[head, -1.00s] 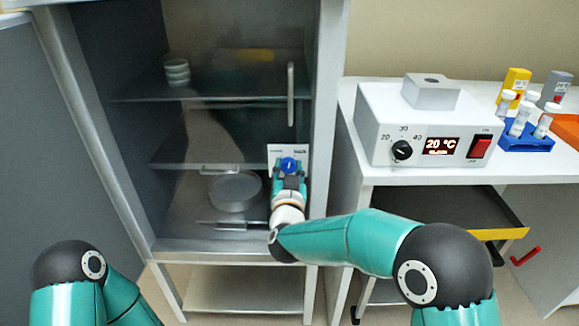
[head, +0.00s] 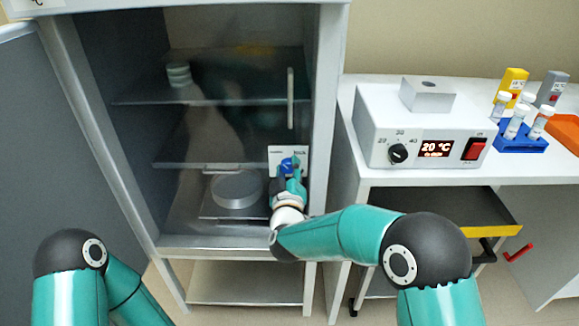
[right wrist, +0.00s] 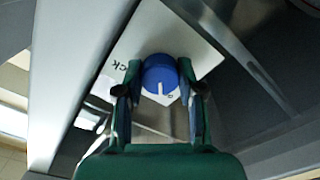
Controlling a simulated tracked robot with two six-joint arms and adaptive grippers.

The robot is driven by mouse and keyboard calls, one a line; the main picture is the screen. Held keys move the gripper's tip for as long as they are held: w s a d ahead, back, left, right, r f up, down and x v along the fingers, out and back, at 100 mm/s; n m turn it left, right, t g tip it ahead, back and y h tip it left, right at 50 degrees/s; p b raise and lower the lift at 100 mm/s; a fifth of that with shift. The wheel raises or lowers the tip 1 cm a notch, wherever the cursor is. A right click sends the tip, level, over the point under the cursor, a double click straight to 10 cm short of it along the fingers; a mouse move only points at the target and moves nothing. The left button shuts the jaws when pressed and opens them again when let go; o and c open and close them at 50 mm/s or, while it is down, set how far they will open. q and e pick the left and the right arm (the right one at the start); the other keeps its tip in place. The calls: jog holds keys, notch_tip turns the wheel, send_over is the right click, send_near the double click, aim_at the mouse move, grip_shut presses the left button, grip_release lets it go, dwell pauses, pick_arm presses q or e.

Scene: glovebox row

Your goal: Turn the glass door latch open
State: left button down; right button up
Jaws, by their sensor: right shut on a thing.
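The latch is a round blue knob (right wrist: 160,77) with a white line, on a white plate (right wrist: 205,55) with black lettering. In the head view the knob (head: 288,164) and plate (head: 275,152) are low on the right side of the glass door (head: 215,125). My right gripper (right wrist: 160,84) is shut on the knob, with one finger on each side. In the head view my right gripper (head: 288,172) covers part of the plate. The left gripper is not in view; only my left arm shows at the lower left.
A vertical door handle (head: 290,98) stands above the plate. Behind the glass are shelves with stacked dishes (head: 178,74) and a round metal container (head: 237,189). To the right, a white table (head: 365,160) holds a heater box (head: 425,135) and a blue vial rack (head: 520,137).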

jog(key=shift+f+n, duration=0.1)
jog(key=shift+n, duration=0.5)
jog(key=o, duration=1.1)
jog(key=shift+o, duration=0.2)
jog(key=s, duration=1.2)
